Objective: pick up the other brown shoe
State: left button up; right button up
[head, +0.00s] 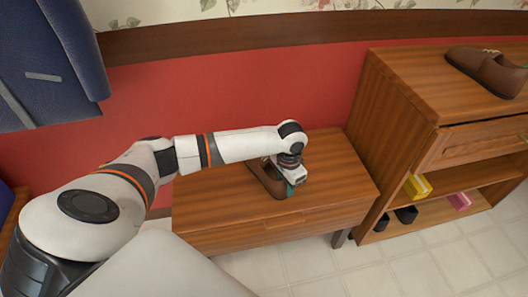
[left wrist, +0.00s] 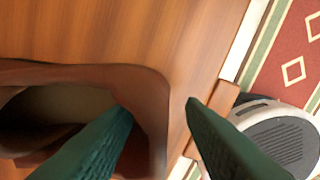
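One brown shoe (head: 264,180) sits on the low wooden bench, partly hidden by my left gripper (head: 290,188). In the left wrist view the shoe (left wrist: 145,85) fills the lower left, its dark opening facing the camera. My left gripper (left wrist: 158,110) has its two green fingers apart, one over the shoe's opening and the other outside its end. The shoe's end wall lies between them; I cannot tell whether either finger touches it. A second brown shoe (head: 487,68) lies on top of the taller cabinet at the right. My right gripper is not in view.
The low bench (head: 340,180) has bare top to the right of the shoe. The taller wooden cabinet (head: 400,90) stands close at its right, with a yellow box (head: 417,187), a pink box (head: 459,200) and dark shoes (head: 405,214) on its shelves. A red wall (head: 300,80) is behind.

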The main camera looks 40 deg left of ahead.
pick_arm(q)
jog(key=shift+f, duration=0.25)
grip_shut()
jog(key=shift+r, duration=0.1)
